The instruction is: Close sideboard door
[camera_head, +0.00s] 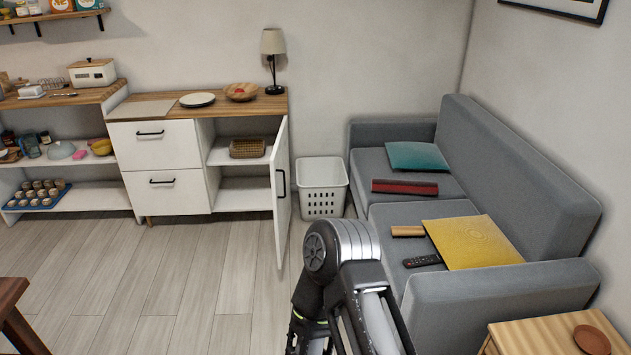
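The white sideboard (158,195) with a wooden top stands against the back wall. It has two drawers with dark handles on its left side, both shut. Its door (282,192), hinged on the right, stands wide open toward the room and shows a dark vertical handle. Inside the open compartment a woven basket (247,148) sits on the upper shelf. One of my arms rises at the bottom centre, to the right of and in front of the door. Its gripper is not visible, and my other gripper is not in view either.
A white laundry basket (323,186) stands right of the open door. A grey sofa (472,285) with cushions and a remote takes up the right side. A low wooden table (552,332) is at bottom right. The floor (185,270) before the sideboard is clear.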

